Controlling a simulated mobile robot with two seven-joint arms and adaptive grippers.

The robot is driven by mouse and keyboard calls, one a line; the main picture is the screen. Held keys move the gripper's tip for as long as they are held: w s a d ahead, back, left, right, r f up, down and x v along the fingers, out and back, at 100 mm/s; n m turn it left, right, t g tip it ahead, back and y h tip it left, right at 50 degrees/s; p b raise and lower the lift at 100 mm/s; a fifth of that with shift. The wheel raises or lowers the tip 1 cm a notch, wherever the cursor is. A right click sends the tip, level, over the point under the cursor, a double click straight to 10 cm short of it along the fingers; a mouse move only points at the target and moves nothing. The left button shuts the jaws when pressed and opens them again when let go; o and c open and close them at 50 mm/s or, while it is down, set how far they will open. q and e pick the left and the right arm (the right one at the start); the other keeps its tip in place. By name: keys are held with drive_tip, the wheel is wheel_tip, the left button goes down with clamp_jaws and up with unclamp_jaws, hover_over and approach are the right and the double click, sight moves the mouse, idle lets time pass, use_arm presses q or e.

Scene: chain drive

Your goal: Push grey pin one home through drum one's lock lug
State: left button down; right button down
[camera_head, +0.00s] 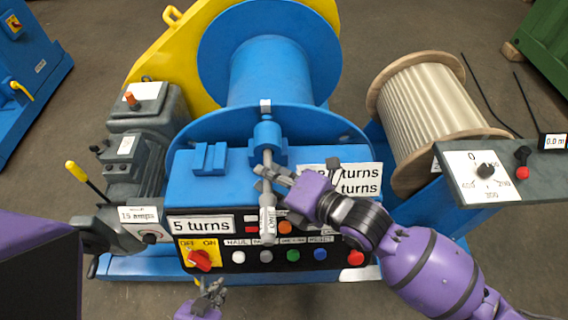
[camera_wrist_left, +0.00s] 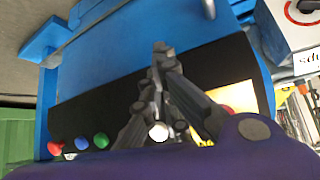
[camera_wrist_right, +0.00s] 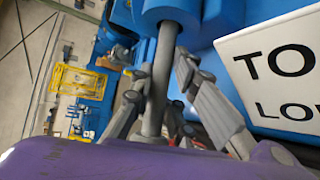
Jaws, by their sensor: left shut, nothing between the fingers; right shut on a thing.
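Grey pin one (camera_head: 267,205) is a long grey rod with a thicker labelled near end, lying over the control box. Its far part meets the blue lock lug (camera_head: 267,133) on drum one (camera_head: 270,72). In the right wrist view the rod (camera_wrist_right: 158,85) runs into the blue round lug (camera_wrist_right: 172,12). A small light-grey piece shows beyond the lug; I cannot tell if it is the pin's tip. My right gripper (camera_head: 268,178) is shut on the pin's shaft, short of the lug. My left gripper (camera_head: 216,290) is shut and empty, low in front of the control panel.
The control panel (camera_head: 258,275) has a red switch (camera_head: 199,260) and several coloured buttons. A blue bracket (camera_head: 210,158) stands left of the lug. A "turns" sign (camera_head: 355,180) lies right of the pin. A rope drum (camera_head: 430,110) stands at right, a grey motor (camera_head: 145,130) at left.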

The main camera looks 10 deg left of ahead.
use_arm(q)
drive_tip(key=shift+s+f, duration=0.35)
drive_tip(key=shift+f, duration=0.1)
use_arm(e)
drive_tip(key=shift+w+a+r, duration=0.1)
drive_tip(key=shift+w+a, duration=0.05)
drive_tip(key=shift+w, duration=0.35)
drive_tip(key=shift+w+a, duration=0.15)
drive_tip(key=shift+w, duration=0.3)
drive_tip(key=c, duration=1.5)
unclamp_jaws()
use_arm(q)
drive_tip(key=shift+s, duration=0.1)
use_arm(e)
drive_tip(key=shift+d+f, duration=0.1)
drive_tip(key=shift+f, duration=0.15)
drive_tip(key=shift+d+f, duration=0.1)
drive_tip(key=v, duration=0.7)
drive_tip(key=shift+r, duration=0.25)
use_arm(q)
drive_tip(key=shift+s, duration=0.15)
use_arm(e)
drive_tip(key=shift+s+d+r, duration=0.2)
drive_tip(key=shift+d+r, duration=0.05)
drive_tip(key=shift+d, duration=0.05)
use_arm(q)
drive_tip(key=shift+a, duration=0.1)
use_arm(e)
drive_tip(key=shift+a, duration=0.1)
